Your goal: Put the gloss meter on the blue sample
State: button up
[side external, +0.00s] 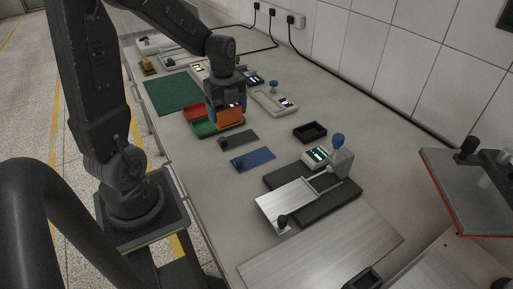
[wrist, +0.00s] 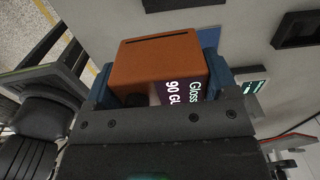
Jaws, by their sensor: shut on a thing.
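The gloss meter (side external: 231,117) is an orange box with a lit display. It also shows in the wrist view (wrist: 160,60), where the display reads "Gloss" and "90 GU". My gripper (side external: 226,106) is shut on it, with blue finger pads on both sides in the wrist view. The blue sample (side external: 252,160) lies flat on the bench, to the lower right of my gripper in the side view. A strip of blue (wrist: 209,36) shows behind the meter in the wrist view; the meter hides the rest. The meter's underside is hidden.
Red (side external: 195,112) and green (side external: 205,130) pieces lie beside and below the meter. A black tray (side external: 310,132) and a dark stand (side external: 312,197) with a metal plate are to the right.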

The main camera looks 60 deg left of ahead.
jog(key=w+d+f, duration=0.1)
jog(key=w+d, duration=0.1)
jog(key=w+d+f, duration=0.4)
jog(key=d, duration=0.1)
jog(key=shift+f, duration=2.25)
jog(key=shift+f, duration=0.15)
jog(key=o, duration=1)
